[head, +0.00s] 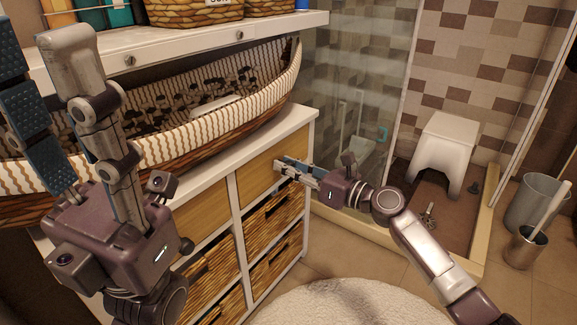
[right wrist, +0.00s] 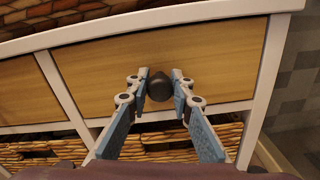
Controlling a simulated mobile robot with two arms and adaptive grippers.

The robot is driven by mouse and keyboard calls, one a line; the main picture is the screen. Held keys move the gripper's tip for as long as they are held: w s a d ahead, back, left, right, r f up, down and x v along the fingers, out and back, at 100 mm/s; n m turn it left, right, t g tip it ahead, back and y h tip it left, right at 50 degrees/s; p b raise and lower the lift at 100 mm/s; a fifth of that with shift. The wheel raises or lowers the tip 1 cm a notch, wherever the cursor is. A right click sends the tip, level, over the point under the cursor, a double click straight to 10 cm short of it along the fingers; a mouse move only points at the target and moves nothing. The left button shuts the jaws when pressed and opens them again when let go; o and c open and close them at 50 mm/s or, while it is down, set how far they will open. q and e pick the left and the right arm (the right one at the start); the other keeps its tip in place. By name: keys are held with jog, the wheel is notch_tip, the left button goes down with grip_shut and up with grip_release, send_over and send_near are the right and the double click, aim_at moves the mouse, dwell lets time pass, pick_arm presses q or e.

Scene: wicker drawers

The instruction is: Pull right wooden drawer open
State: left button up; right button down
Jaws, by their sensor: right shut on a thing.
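The right wooden drawer (head: 257,175) is a light wood front in a white cabinet, with wicker drawers below it. It sits flush in its frame. It also shows in the right wrist view (right wrist: 215,50), with a dark round knob (right wrist: 159,87) at its middle. My right gripper (head: 279,167) is at this front, shut on the knob, with a fingertip on either side of it. The fingers hide the knob in the head view. My left gripper (head: 42,45) is raised at the left, fingers up and apart, empty, and away from the drawer.
A striped wicker basin (head: 215,125) stands on the white cabinet top. Wicker drawers (head: 272,217) fill the lower cabinet. A white rug (head: 340,300) lies in front. A glass shower panel (head: 350,90), a white stool (head: 445,145) and a metal bin (head: 537,200) are at the right.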

jog(key=shift+d, duration=0.1)
jog(key=v, duration=1.9)
jog(key=shift+r, duration=0.1)
jog(key=c, duration=1.7)
grip_release()
jog(key=v, duration=1.2)
jog(key=shift+s, duration=0.1)
